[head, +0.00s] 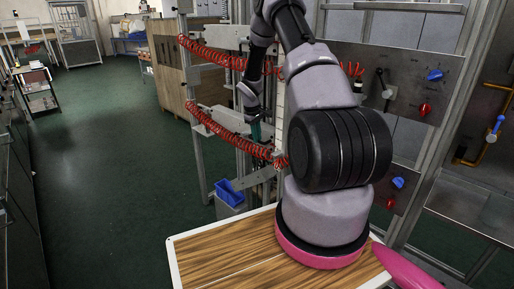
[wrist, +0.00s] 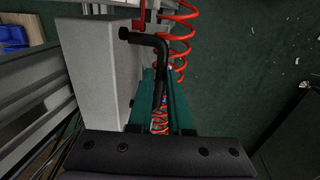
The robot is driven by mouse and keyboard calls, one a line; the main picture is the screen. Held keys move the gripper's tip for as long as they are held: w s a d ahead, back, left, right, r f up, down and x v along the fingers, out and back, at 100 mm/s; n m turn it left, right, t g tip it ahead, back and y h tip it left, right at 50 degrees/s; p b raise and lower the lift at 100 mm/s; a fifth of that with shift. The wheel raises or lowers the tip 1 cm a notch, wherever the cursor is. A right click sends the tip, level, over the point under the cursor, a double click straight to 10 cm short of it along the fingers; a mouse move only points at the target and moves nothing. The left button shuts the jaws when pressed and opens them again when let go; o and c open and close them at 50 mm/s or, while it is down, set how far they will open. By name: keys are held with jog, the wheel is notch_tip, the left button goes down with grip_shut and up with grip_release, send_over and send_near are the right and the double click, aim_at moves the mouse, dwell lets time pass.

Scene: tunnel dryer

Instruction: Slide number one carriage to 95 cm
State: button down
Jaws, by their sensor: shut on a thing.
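A pale grey carriage (head: 222,118) sits on the lower rail of the frame, with a red coiled hose beside it. A second grey carriage (head: 215,38) is on the rail above. No number is readable on either. My gripper (head: 258,137) is at the right end of the lower carriage. In the wrist view, its teal fingers (wrist: 164,105) are shut on a black bent handle (wrist: 160,62) beside a pale grey block (wrist: 98,75). The handle's lower part is partly hidden between the fingers. A pale vertical strip (head: 279,115) stands behind; no centimetre marks are readable.
Red coiled hose (wrist: 180,40) hangs close to the fingers. A blue bin (head: 230,192) is below the rails. A wood-topped table (head: 225,250) is in front. A panel with red and blue knobs (head: 425,109) stands right. Green floor is clear at left.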

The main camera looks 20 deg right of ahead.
notch_tip(320, 180, up, 9)
jog(key=shift+w+d, duration=0.1)
jog(key=c, duration=0.8)
grip_release()
jog(key=shift+c, duration=0.2)
notch_tip(320, 180, up, 7)
jog(key=a, duration=0.1)
jog(key=shift+s+a+r, duration=0.15)
jog(key=shift+s, duration=0.15)
